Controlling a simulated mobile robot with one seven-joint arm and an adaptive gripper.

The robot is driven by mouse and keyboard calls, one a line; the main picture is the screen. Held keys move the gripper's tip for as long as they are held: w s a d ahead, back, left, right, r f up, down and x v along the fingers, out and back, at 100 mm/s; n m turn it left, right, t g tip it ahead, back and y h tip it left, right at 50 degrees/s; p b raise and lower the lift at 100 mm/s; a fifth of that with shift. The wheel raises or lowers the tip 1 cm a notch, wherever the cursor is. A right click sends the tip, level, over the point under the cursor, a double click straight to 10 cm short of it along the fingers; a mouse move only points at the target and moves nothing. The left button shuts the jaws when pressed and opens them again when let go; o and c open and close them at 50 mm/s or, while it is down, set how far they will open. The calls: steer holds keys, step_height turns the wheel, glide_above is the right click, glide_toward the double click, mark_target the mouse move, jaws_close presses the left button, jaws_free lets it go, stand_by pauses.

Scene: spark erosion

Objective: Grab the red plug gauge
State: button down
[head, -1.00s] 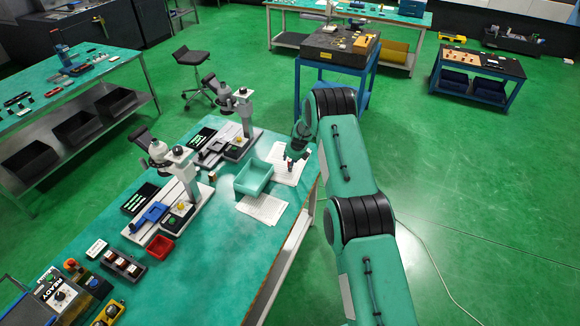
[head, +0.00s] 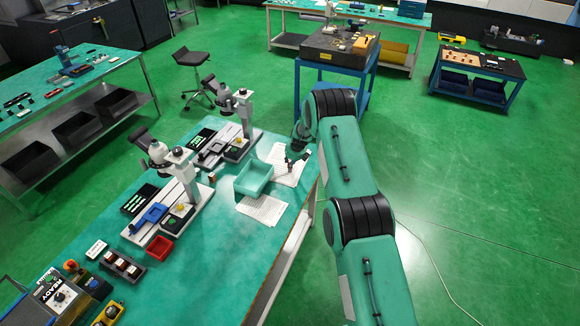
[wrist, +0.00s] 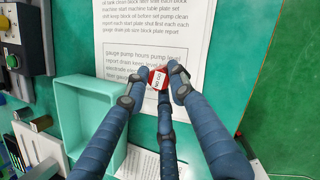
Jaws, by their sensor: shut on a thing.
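The red plug gauge (wrist: 157,79) shows in the wrist view as a small red piece with a white label, held between the fingertips of my gripper (wrist: 156,84). It is over the lower edge of a printed sheet, and I cannot tell whether it still touches the sheet or bench. In the head view my gripper (head: 290,161) is small and low over the sheet near the bench's right edge. The gauge is too small there to make out clearly.
A teal open tray (head: 252,178) stands just left of my gripper. Printed sheets (head: 262,208) lie beside it. Two microscope stands (head: 180,180) are farther left, with a red bin (head: 160,247) in front. The bench edge is close on the right.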

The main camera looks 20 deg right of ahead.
steer(key=shift+r, duration=0.15)
steer(key=shift+r, duration=1.65)
steer(key=s+a+r+b, duration=0.1)
steer(key=s+a+b, duration=0.1)
steer(key=s, duration=1.3)
steer(key=shift+s+a+r+b, duration=0.2)
steer(key=shift+s+a+b, duration=0.2)
steer(key=shift+a, duration=0.1)
steer(key=shift+w, duration=0.15)
